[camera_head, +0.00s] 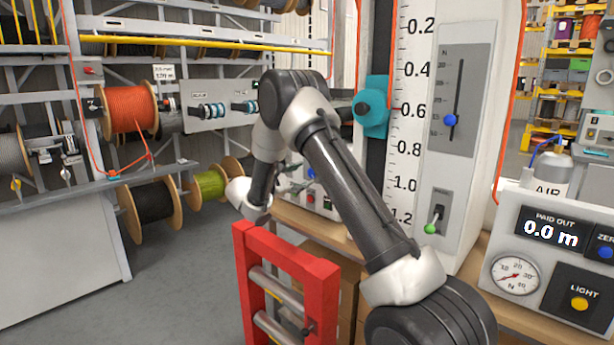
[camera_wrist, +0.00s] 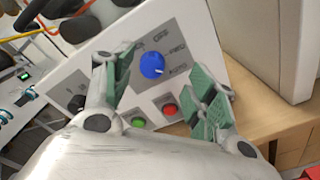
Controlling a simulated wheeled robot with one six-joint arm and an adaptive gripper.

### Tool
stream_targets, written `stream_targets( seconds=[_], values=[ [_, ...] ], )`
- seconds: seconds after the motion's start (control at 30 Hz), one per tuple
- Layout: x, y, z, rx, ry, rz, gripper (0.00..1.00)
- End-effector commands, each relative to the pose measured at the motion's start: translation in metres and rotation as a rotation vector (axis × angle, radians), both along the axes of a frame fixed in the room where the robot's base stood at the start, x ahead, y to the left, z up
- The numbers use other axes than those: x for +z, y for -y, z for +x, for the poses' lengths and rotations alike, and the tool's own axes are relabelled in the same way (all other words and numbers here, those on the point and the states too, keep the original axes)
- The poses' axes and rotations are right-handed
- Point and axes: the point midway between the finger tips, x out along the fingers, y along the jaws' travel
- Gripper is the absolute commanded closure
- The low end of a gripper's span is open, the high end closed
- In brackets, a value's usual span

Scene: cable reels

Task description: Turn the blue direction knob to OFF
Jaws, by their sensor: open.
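The blue direction knob (camera_wrist: 152,65) sits on a grey plate of a light control box (camera_wrist: 195,35) in the wrist view. Labels stand to its upper right and right; one reads like OFF. A small pale mark on the knob seems to face the lower right, away from OFF. My gripper (camera_wrist: 163,82) is open, with one green-padded finger to the left of the knob and the other to its lower right. The knob appears between them in the picture, but contact cannot be told.
A green button (camera_wrist: 138,122) and a red button (camera_wrist: 169,109) lie below the knob, close to the fingers. A black knob (camera_wrist: 77,103) is at the left. A red frame with rollers (camera_head: 322,290) stands in front of the bench. A tall scale panel (camera_head: 410,120) rises at right.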

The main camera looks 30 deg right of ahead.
Motion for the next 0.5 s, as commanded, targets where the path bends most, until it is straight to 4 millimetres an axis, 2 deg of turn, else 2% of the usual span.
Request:
stream_targets(
  seconds=[0.03,0.17,0.5],
  values=[
    [-0.009,-0.005,0.007,0.021,-0.007,-0.017,0.43],
    [-0.017,-0.006,0.016,0.048,-0.008,-0.039,0.43],
    [-0.017,0.043,0.037,0.046,-0.007,-0.039,0.43]
  ],
)
